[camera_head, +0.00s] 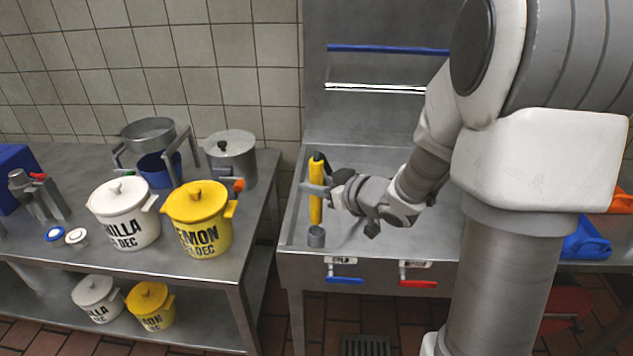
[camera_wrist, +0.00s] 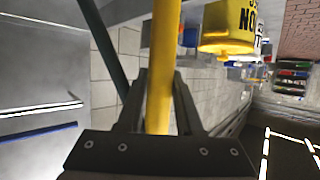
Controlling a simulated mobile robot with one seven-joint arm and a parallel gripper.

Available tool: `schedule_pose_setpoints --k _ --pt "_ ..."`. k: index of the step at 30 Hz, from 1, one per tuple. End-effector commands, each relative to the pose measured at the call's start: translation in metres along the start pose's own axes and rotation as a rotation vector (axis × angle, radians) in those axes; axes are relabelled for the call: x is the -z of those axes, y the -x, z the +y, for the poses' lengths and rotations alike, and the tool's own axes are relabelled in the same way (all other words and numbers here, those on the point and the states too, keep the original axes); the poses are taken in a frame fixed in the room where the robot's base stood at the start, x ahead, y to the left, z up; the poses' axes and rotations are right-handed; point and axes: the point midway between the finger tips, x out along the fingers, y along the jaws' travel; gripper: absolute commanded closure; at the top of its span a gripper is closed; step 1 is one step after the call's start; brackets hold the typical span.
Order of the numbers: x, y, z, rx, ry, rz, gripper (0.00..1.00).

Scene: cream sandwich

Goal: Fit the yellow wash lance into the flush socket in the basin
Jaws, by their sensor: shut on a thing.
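The yellow wash lance (camera_head: 316,192) stands roughly upright over the left part of the steel basin (camera_head: 296,215) in the head view. My gripper (camera_head: 318,188) is shut on it from the right, around its middle. In the wrist view the lance (camera_wrist: 163,70) runs up between the fingers of my gripper (camera_wrist: 160,100). The flush socket (camera_head: 316,237) is a short grey cylinder near the basin's front left corner. The lance's lower end appears just above the socket and apart from it. A dark part shows at the lance's upper end.
A steel table (camera_head: 170,262) at left holds a white pot (camera_head: 122,212), a yellow pot (camera_head: 198,220) and steel pots. A blue lever (camera_head: 345,280) and a red lever (camera_head: 418,283) are on the basin's front. A blue rail (camera_head: 388,48) crosses the back panel.

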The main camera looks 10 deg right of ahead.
Motion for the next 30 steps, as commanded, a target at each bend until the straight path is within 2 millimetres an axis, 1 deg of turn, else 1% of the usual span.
schedule_pose_setpoints --k 1,6,30 --pt "-0.0079 -0.0034 0.0000 0.000 -0.001 0.001 1.00" --pt "-0.0157 -0.0067 -0.0001 0.001 0.000 0.001 1.00" --pt "-0.0154 -0.0065 0.0000 0.000 0.000 0.002 1.00"
